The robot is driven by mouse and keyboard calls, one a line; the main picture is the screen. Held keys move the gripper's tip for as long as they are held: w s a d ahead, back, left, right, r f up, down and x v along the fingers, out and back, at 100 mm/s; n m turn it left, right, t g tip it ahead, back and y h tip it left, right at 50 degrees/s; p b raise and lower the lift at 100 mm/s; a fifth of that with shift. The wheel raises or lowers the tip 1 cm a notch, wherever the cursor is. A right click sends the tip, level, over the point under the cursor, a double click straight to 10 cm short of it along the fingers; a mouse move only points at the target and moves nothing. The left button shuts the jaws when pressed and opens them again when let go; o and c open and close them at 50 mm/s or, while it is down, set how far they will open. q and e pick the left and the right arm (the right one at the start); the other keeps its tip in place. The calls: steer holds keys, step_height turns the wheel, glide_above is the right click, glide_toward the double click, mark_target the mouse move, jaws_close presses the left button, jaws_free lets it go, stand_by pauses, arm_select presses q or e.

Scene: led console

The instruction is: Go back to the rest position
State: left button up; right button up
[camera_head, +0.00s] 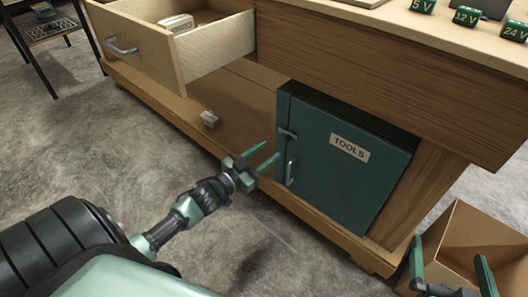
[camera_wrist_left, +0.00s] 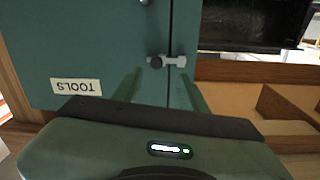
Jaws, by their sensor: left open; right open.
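My left gripper (camera_head: 262,155) is open and empty, low in front of the bench, just left of the green TOOLS cabinet. In the left wrist view its two green fingers (camera_wrist_left: 160,88) stand apart, with nothing between them. The TOOLS cabinet door (camera_head: 345,180) looks closed. Its grey latch (camera_head: 288,133) sits at the left edge, above the handle (camera_head: 290,172); the latch also shows in the left wrist view (camera_wrist_left: 166,62), beyond the fingers. My right gripper (camera_head: 452,262) is open at the bottom right, in front of the cardboard box; its lower part is cut off.
A wooden drawer (camera_head: 215,47) is pulled open at upper left, with a light block (camera_head: 177,23) inside. A small item (camera_head: 209,118) lies on the lower shelf. The open cardboard box (camera_head: 490,228) stands at right. Green voltage blocks (camera_head: 466,16) sit on the benchtop.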

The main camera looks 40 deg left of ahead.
arm_select(q)
steer(key=shift+s, duration=0.4)
arm_select(e)
steer(key=shift+s+d+f+g, duration=0.15)
steer(key=shift+f+g, duration=0.15)
steer(key=shift+f, duration=0.2)
